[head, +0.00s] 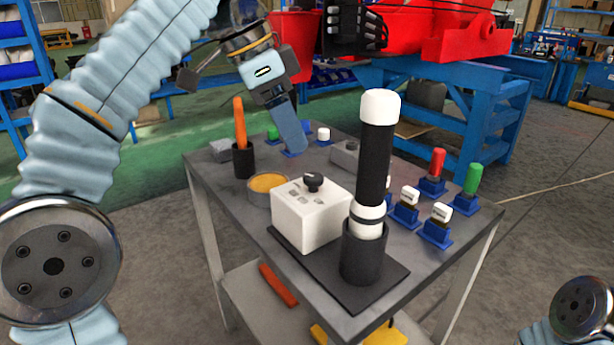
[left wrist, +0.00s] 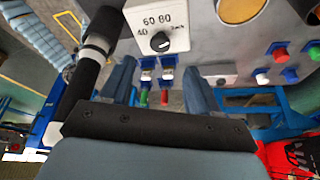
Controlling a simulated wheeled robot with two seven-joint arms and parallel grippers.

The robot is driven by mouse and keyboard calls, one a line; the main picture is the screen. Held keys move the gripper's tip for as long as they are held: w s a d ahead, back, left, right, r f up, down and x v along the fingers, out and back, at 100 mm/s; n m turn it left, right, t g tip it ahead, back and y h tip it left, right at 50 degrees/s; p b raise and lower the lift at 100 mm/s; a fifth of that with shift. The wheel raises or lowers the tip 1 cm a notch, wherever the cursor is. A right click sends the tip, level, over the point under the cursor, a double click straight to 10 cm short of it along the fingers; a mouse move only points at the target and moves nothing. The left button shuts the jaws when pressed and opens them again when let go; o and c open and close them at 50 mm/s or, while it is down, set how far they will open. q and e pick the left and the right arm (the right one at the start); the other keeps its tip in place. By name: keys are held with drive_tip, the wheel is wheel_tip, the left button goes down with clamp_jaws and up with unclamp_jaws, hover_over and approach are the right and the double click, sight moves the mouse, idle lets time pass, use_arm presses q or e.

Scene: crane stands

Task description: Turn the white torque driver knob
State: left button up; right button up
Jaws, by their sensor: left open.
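The white box (head: 310,215) with a black knob (head: 313,181) on top stands on a dark mat on the table. The box also shows in the left wrist view (left wrist: 180,14), with dial numbers around its black knob (left wrist: 160,42). A tall black and white driver (head: 376,150) stands upright in a black holder (head: 362,252) just right of the box; it also shows in the left wrist view (left wrist: 92,60). My left gripper (head: 295,149) is over the table's far side, behind the box and apart from it. Its two fingers are spread and empty in the left wrist view (left wrist: 160,85).
Blue stands with white, red and green pieces line the table's right side (head: 437,225) and far edge. A round tin (head: 268,190) and a black cup (head: 243,160) with an orange handle stand left of the box. Red machinery (head: 420,35) is behind the table.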

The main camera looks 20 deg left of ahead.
sight(313, 177)
use_arm(q)
drive_tip(key=b+x, duration=0.2)
drive_tip(key=x, duration=0.6)
drive_tip(key=shift+b, duration=0.35)
drive_tip(key=c, duration=1)
drive_tip(key=shift+c, duration=0.2)
